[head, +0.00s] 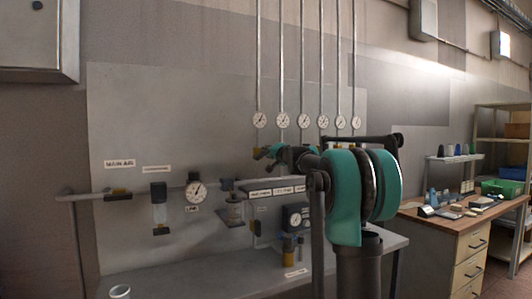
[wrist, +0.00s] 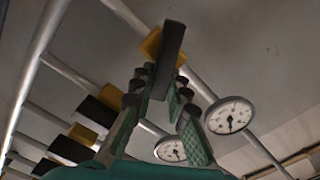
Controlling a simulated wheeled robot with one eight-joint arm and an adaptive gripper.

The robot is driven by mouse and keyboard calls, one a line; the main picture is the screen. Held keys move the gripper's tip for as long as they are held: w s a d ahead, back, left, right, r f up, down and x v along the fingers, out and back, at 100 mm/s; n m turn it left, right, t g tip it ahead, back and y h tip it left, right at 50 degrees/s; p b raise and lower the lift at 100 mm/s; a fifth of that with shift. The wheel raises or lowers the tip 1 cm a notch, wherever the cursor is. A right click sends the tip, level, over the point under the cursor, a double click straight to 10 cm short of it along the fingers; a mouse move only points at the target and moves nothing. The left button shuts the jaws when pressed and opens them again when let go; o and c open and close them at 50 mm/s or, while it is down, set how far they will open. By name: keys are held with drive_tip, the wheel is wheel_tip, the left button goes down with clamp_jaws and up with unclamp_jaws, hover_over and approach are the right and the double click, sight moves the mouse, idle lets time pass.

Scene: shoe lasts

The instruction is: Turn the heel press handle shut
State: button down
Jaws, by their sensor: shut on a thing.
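In the wrist view a dark handle (wrist: 171,48) with a yellow part behind it sits at the tips of my gripper (wrist: 163,82). The two green-and-black fingers close on this dark bar. It lies in front of a pale pipe. In the head view my gripper (head: 266,153) is at the wall panel, below the row of gauges. My own arm hides most of it, and the handle cannot be made out there. No label naming the held handle is readable.
Several other black and yellow handles (wrist: 98,110) sit on parallel pipes to the left in the wrist view. A round gauge (wrist: 229,115) is close on the right. A workbench (head: 428,214) with small items stands at the right in the head view.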

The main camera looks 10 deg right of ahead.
drive_tip(key=m, duration=0.3)
drive_tip(key=f+m, duration=0.1)
drive_tip(key=m, duration=0.2)
drive_tip(key=shift+d+f, duration=0.1)
drive_tip(key=shift+d, duration=0.1)
idle(0.4)
drive_tip(key=c, duration=1.5)
unclamp_jaws()
drive_tip(key=v, duration=1.2)
